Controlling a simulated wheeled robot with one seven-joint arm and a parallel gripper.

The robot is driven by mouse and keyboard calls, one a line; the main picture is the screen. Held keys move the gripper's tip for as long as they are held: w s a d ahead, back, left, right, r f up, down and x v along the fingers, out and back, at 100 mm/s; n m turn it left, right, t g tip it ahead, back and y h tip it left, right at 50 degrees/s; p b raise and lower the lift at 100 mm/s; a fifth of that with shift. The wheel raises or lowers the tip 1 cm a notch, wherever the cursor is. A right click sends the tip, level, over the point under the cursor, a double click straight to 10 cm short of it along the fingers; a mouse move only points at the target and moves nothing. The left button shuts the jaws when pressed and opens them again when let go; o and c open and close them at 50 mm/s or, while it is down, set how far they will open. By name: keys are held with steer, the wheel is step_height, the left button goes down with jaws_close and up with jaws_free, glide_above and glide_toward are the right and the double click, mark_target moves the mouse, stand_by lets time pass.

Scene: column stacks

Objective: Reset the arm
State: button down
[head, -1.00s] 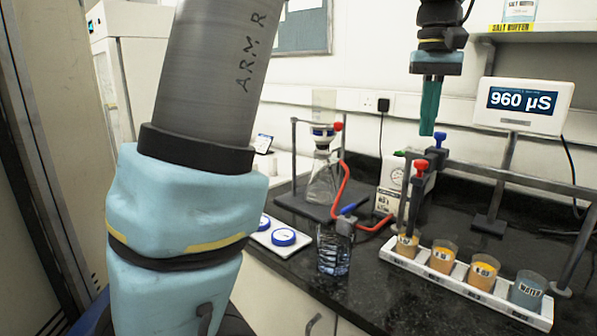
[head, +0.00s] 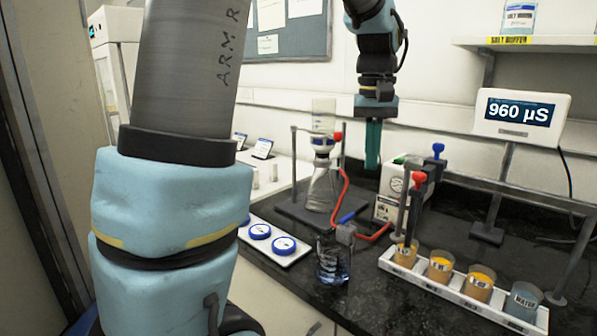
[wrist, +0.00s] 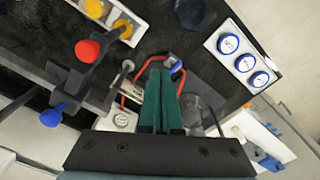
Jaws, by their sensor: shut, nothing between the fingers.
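My gripper (head: 373,146) hangs pointing down at the upper middle of the head view, above the back of the black bench. Its two green fingers are together with nothing between them. In the wrist view the shut fingers (wrist: 158,100) point out over the bench, with the red tubing beyond their tips. The gripper is apart from everything on the bench.
A white rack (head: 440,285) of labelled cups stands at the front right. A flask (head: 323,187), a glass beaker (head: 333,262) and red-knobbed (head: 419,179) and blue-knobbed (head: 438,149) clamps stand nearby. A 960 µS display (head: 519,121) is at right.

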steer(key=s+a+f, duration=0.4)
steer(key=a+f, duration=0.4)
steer(key=a, duration=0.2)
steer(key=s+a+f+n+t, duration=0.1)
steer(key=s+a+f, duration=0.2)
steer(key=a+f, duration=0.5)
steer(key=a, duration=0.3)
steer(key=shift+s+a, duration=0.2)
steer(key=shift+s, duration=0.15)
steer(key=c, duration=1.6)
jaws_free()
steer(key=shift+f, duration=0.1)
